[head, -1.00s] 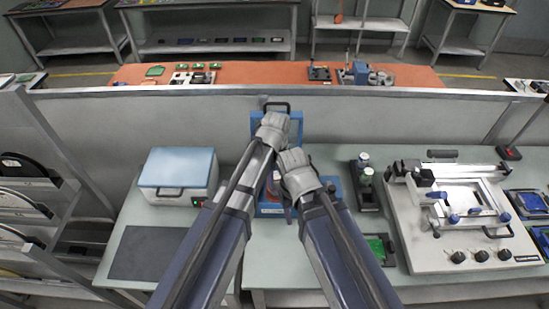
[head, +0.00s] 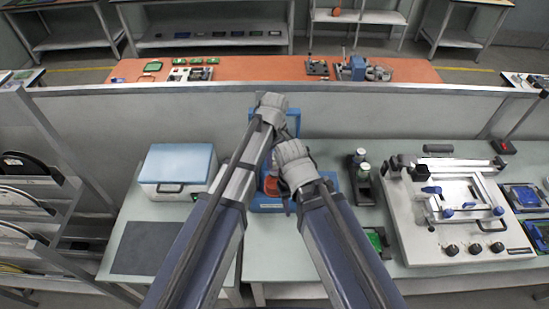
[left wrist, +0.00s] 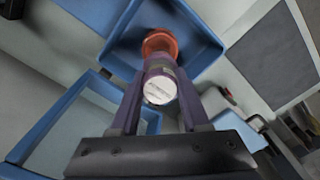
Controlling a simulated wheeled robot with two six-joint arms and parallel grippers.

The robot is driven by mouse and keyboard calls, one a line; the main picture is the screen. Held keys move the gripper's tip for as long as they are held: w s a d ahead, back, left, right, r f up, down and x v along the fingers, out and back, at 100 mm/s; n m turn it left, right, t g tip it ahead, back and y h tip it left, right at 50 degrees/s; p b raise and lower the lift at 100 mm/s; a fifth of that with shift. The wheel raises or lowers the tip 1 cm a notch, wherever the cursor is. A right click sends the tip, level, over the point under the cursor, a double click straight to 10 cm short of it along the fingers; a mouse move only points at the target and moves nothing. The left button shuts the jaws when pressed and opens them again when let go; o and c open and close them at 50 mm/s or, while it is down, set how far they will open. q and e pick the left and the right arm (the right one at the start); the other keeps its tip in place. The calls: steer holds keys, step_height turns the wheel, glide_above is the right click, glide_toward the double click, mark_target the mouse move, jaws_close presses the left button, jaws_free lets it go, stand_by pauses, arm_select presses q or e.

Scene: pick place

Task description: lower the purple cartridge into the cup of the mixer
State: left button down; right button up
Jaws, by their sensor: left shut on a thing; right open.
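The purple cartridge (left wrist: 158,69), with a white round end (left wrist: 160,88), is between the fingers of my left gripper (left wrist: 160,78), which is shut on it. In the left wrist view its far end overlaps the orange-red cup (left wrist: 160,40); I cannot tell whether it is inside.
A white box with a blue lid (head: 178,163) and a dark mat (head: 148,248) are left of the mixer. A black holder with bottles (head: 361,180) stands close on the right, then a large white printing frame (head: 460,210). A wall panel rises behind the table.

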mark_target(275, 173)
arm_select(q)
steer(key=shift+f+b, duration=1.45)
steer(key=shift+f, duration=0.35)
arm_select(e)
steer(key=shift+f, duration=1.85)
arm_select(q)
steer(key=shift+f+b, duration=2.1)
arm_select(e)
steer(key=shift+f, duration=2.05)
arm_select(q)
steer(key=shift+c, duration=1.5)
jaws_free()
steer(key=c, duration=0.4)
steer(key=shift+r+p, duration=3.55)
steer(key=shift+p, duration=0.05)
arm_select(e)
step_height(275, 173, up, 7)
